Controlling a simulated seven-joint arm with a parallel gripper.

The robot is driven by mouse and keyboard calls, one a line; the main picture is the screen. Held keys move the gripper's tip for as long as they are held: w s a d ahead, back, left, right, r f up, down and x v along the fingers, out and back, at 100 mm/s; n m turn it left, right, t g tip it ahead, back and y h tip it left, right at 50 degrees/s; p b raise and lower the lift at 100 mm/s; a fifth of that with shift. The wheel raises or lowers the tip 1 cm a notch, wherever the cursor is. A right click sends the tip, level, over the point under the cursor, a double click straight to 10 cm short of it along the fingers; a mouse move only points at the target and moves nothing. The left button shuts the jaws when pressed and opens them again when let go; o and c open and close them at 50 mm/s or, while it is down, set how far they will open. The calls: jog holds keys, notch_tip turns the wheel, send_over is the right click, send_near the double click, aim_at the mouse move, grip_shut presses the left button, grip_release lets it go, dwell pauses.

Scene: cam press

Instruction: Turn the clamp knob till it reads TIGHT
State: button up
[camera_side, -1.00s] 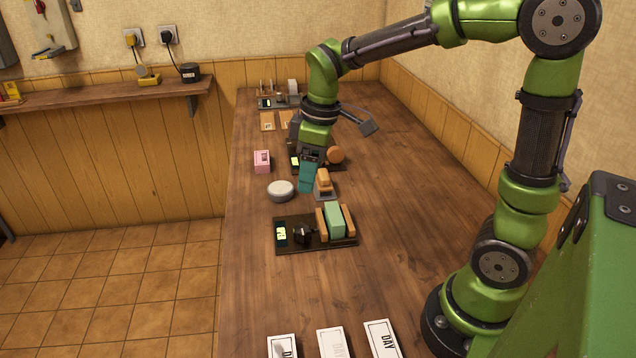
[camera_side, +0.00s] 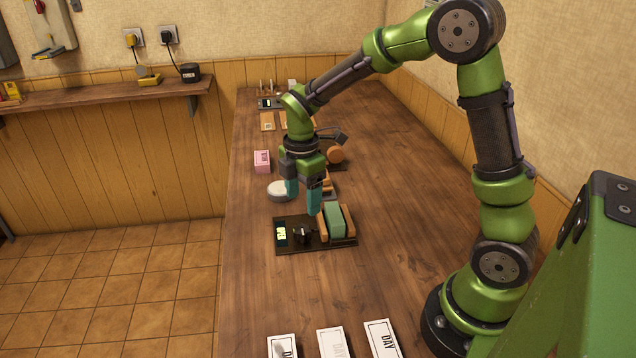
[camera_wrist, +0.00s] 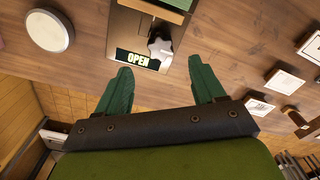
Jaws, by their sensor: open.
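The clamp is a dark base plate (camera_side: 290,247) on the bench, with a green block (camera_side: 335,221) between wooden jaws. Its star-shaped clamp knob (camera_side: 303,235) stands between the block and a small lit display (camera_side: 281,234). In the wrist view the display (camera_wrist: 137,58) reads OPEN, and the knob (camera_wrist: 160,49) looks pale grey. My gripper (camera_side: 303,208) is open and empty, pointing down, above and slightly behind the knob in the side view. In the wrist view the knob lies just beyond the gap between my fingertips (camera_wrist: 160,66), with no contact visible.
A round white disc (camera_side: 279,191) lies behind the clamp, near my fingers. A pink box (camera_side: 262,161) and an orange round piece (camera_side: 335,155) stand farther back. Several printed cards (camera_side: 382,338) lie at the front. The bench between clamp and cards is clear.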

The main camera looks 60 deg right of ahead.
aim_at(304, 227)
notch_tip(304, 227, down, 8)
jog(key=shift+f, duration=0.15)
dwell(0.3)
jog(key=c, duration=1.1)
jog(key=shift+o, duration=0.2)
